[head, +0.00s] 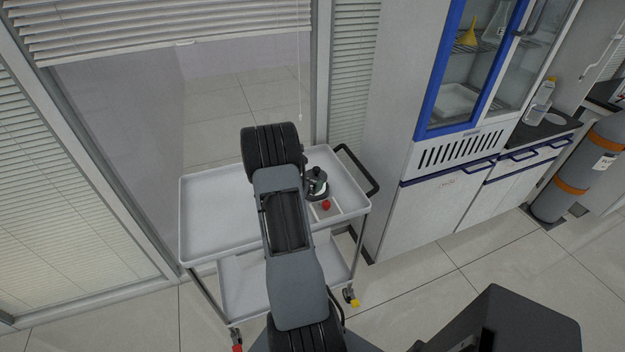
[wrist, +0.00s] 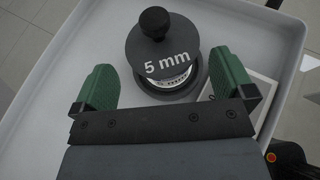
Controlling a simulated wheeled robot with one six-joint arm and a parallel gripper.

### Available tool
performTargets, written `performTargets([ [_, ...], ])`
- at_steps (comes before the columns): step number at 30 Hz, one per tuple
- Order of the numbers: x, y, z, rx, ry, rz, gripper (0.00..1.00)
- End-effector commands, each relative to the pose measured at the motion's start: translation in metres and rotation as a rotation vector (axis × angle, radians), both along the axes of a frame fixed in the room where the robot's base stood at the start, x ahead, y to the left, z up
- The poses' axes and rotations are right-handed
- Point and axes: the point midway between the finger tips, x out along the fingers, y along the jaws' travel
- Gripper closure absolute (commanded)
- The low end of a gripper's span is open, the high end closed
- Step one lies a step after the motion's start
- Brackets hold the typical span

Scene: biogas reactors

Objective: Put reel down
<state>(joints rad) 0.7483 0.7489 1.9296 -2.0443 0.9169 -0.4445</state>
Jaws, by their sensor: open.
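The reel (wrist: 162,48) is a dark round piece with a knob on top and "5 mm" in white on its upper face. A pale band with more lettering shows below that face, above a wider dark round base. It appears to stand upright on the white cart tray (wrist: 60,75). My gripper (wrist: 165,82) is open, its green fingers on the left and right of the reel with visible gaps. In the head view the reel (head: 316,180) is small, at the tray's right part, and my arm hides most of the gripper.
A red ball (head: 326,205) lies near the reel at the tray's front right. A pale square plate (wrist: 255,95) lies right of the reel. The tray's left part (head: 215,215) is clear. A cabinet (head: 450,165) stands right of the cart, windows behind.

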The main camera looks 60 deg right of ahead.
Motion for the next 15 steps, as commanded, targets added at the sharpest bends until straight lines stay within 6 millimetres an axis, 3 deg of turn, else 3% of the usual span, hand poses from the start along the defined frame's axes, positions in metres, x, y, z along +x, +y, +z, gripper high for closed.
performTargets([
  [6, 0.002, 0.037, 0.014, -0.001, 0.000, 0.003, 0.00],
  [15, 0.003, 0.062, 0.025, 0.001, 0.001, 0.000, 0.00],
])
